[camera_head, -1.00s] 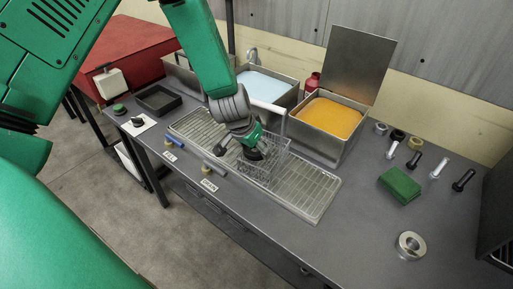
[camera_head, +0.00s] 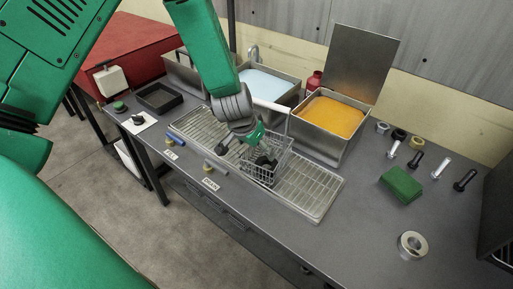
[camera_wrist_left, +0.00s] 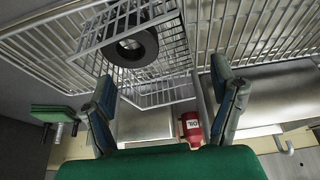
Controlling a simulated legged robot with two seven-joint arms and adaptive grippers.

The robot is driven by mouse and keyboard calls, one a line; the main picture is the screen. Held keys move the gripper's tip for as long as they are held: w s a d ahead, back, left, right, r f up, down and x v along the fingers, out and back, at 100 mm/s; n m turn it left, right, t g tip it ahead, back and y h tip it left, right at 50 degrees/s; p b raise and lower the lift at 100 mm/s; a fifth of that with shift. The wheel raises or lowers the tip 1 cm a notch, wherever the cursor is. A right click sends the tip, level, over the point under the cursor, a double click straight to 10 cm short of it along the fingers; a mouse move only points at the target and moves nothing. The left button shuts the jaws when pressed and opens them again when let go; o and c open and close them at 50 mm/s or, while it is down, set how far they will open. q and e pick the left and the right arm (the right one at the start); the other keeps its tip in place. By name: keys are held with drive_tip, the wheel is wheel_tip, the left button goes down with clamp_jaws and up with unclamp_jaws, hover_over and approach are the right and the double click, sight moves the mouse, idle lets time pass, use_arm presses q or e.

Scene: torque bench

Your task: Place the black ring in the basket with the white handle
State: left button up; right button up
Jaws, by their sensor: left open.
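The wire basket (camera_head: 283,160) stands on the drain grating at the middle of the bench; it also shows in the left wrist view (camera_wrist_left: 168,92). The black ring (camera_wrist_left: 133,46) shows within the basket's wire outline in the left wrist view, apart from my fingers, and appears to lie inside it. My left gripper (camera_head: 262,146) is over the basket in the head view. In the left wrist view its two fingers (camera_wrist_left: 168,92) are spread with nothing between them. My right gripper is not in view.
A blue-filled tank (camera_head: 265,86) and an orange-filled tank (camera_head: 331,117) with a raised lid stand behind. Several rings and bolts, a green block (camera_head: 400,185) and a steel ring (camera_head: 412,245) lie on the right.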

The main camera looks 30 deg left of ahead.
use_arm(q)
drive_tip(key=shift+d+p+v, duration=0.2)
drive_tip(key=shift+p+v, duration=0.3)
drive_tip(key=shift+v, duration=5.55)
drive_tip(key=s+d+f+g+b, duration=0.2)
drive_tip(key=s+f, duration=1)
drive_tip(key=f, duration=0.1)
drive_tip(key=s+d+f+g+b, duration=0.1)
drive_tip(key=s+d+f+b, duration=0.1)
drive_tip(key=s+f, duration=1.1)
drive_tip(key=shift+s+d+f+g+b, duration=0.25)
drive_tip(key=shift+f+g+b, duration=0.2)
drive_tip(key=shift+b, duration=0.15)
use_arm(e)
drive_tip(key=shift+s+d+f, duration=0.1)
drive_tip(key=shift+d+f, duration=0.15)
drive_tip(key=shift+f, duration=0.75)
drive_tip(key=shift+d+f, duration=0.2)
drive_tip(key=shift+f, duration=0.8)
